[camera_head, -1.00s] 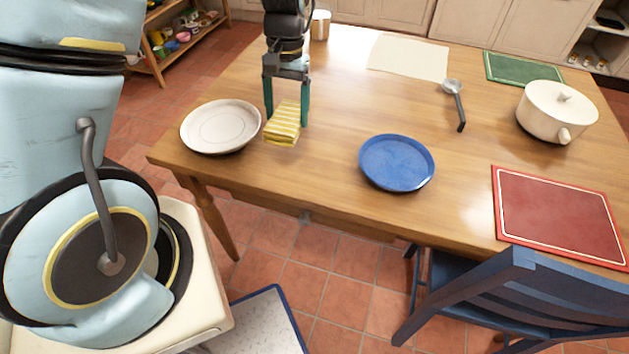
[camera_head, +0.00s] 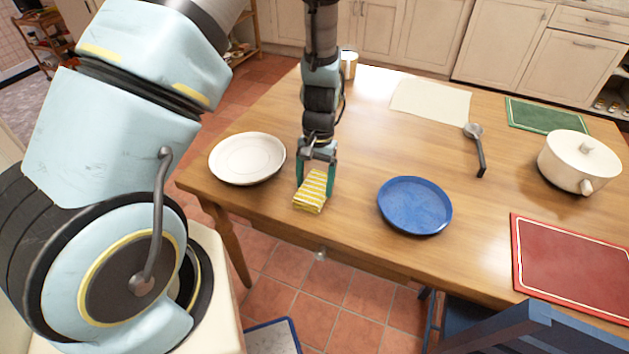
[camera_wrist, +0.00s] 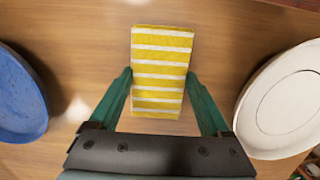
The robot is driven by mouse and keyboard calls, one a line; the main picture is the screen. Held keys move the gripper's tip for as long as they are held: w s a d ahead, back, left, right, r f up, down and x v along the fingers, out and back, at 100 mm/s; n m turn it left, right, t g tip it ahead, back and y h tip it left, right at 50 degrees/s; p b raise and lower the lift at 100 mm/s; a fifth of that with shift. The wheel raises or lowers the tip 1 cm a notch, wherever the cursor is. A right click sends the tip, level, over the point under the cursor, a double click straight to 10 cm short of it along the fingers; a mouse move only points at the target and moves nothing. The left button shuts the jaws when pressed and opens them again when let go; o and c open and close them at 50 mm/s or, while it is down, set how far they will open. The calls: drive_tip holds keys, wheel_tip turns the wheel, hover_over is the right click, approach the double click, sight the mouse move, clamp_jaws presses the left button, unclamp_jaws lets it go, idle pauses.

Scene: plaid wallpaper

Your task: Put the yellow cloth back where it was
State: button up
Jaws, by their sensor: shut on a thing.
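The yellow cloth (camera_head: 311,190) has white stripes and is folded into a small block. It sits between the white plate and the blue plate, close to the table's front edge. My gripper (camera_head: 315,187) points down and is shut on the cloth. In the wrist view the cloth (camera_wrist: 162,70) lies between the green fingers (camera_wrist: 160,90), which press its two long sides. Whether the cloth touches the table or hangs just above it, I cannot tell.
On the wooden table (camera_head: 345,215), a white plate (camera_head: 247,158) is left of the cloth and a blue plate (camera_head: 415,205) right. Farther off are a cream mat (camera_head: 430,102), a ladle (camera_head: 478,150), a white pot (camera_head: 578,163), a green mat (camera_head: 545,116), a red mat (camera_head: 575,265) and a can (camera_head: 348,65).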

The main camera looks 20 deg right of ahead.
sight(317, 181)
drive_tip(key=shift+f, duration=0.2)
drive_tip(key=o, duration=1)
wheel_tip(317, 181, up, 12)
drive_tip(key=w+d+b, duration=0.1)
drive_tip(key=b, duration=0.2)
drive_tip(key=a+r+n+t, duration=0.1)
drive_tip(key=a+r+n, duration=0.2)
drive_tip(key=a, duration=1)
drive_tip(key=a+r+n+t+h, duration=0.1)
drive_tip(key=a+r+n, duration=0.3)
drive_tip(key=a, duration=0.9)
drive_tip(key=shift+a+r+t, duration=0.3)
drive_tip(key=shift+r+t, duration=0.2)
drive_tip(key=shift+r, duration=0.05)
